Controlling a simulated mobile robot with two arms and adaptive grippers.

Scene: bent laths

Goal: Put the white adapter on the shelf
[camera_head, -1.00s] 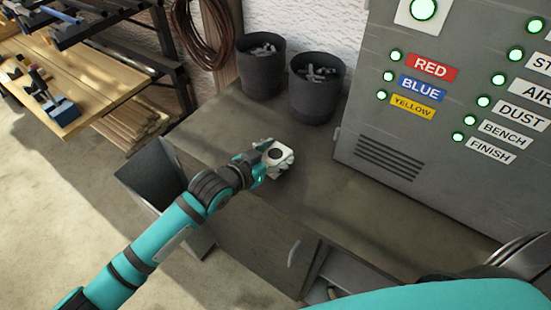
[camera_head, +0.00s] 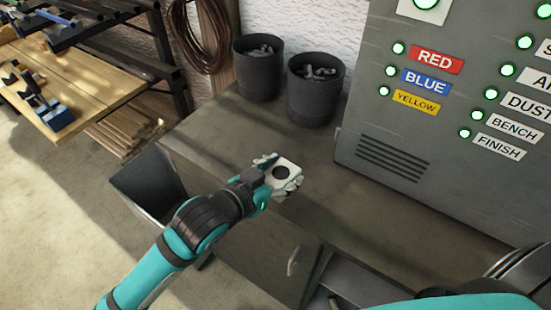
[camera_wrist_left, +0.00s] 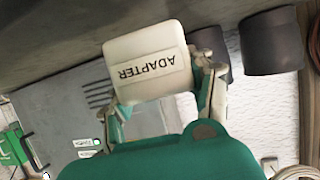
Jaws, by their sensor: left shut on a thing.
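The white adapter (camera_head: 288,168) is a small white block with a dark round mark on the face seen in the head view. My left gripper (camera_head: 278,178) is shut on it and holds it over the grey cabinet top (camera_head: 235,135). In the left wrist view the adapter (camera_wrist_left: 148,60) sits between the two fingers, with a label reading ADAPTER upside down. Whether the adapter touches the cabinet top is hard to tell. My right gripper is not in view. I cannot make out which surface is the shelf.
Two dark bins (camera_head: 259,67) (camera_head: 317,88) with grey pieces stand at the back of the cabinet top. A grey panel (camera_head: 430,150) with lights and labels rises at the right. An open dark bin (camera_head: 158,180) stands on the floor at left. The cabinet top's middle is clear.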

